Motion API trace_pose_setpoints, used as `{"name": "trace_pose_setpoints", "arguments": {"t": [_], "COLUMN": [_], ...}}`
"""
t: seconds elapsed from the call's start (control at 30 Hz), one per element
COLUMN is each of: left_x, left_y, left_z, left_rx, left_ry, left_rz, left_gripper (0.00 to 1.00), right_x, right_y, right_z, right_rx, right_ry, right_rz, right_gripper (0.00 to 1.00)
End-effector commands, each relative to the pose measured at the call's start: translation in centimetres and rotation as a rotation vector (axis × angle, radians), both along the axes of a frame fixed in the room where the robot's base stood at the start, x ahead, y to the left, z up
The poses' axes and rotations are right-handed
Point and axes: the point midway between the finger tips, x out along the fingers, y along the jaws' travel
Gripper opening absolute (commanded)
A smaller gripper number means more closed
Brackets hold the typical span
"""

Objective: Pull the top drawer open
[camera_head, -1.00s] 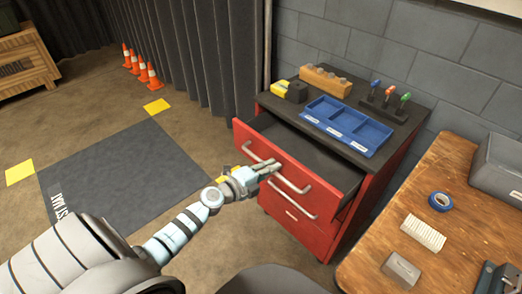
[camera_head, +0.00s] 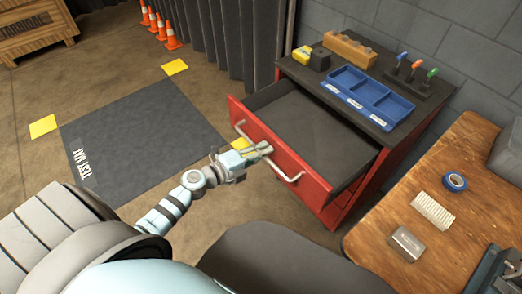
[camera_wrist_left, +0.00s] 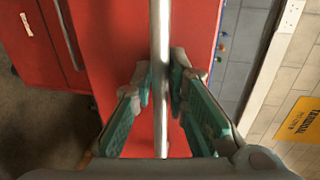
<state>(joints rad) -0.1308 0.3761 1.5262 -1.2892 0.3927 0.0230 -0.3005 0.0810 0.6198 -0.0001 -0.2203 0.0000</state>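The top drawer (camera_head: 314,190) of the red cabinet is pulled well out, and its dark, empty-looking inside shows in the head view. Its front also fills the middle of the left wrist view (camera_wrist_left: 112,40). My left gripper (camera_head: 264,150) is at the middle of the silver bar handle (camera_head: 290,178). In the left wrist view the handle (camera_wrist_left: 160,30) runs upright between the two fingers of my left gripper (camera_wrist_left: 161,82), which are closed in on it from both sides. My right gripper is not in view.
The cabinet top holds a blue tray (camera_head: 345,76), screwdrivers in a dark stand (camera_head: 420,82), and a wooden block (camera_head: 349,46). A wooden bench (camera_head: 375,245) stands close on the right. Open floor and a dark test mat (camera_head: 140,142) lie on the left.

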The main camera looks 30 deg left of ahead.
Motion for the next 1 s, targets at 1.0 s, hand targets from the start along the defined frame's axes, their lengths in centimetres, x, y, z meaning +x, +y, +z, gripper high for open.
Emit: {"name": "trace_pose_setpoints", "arguments": {"t": [1.0], "left_x": [-10.8], "left_y": [4.5], "left_z": [2.3], "left_rx": [0.002], "left_ry": [0.001], "left_rz": [0.001], "left_gripper": [0.19], "right_x": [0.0], "right_y": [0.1], "right_z": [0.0], "right_rx": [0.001], "right_ry": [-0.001], "right_rz": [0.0], "right_gripper": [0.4]}}
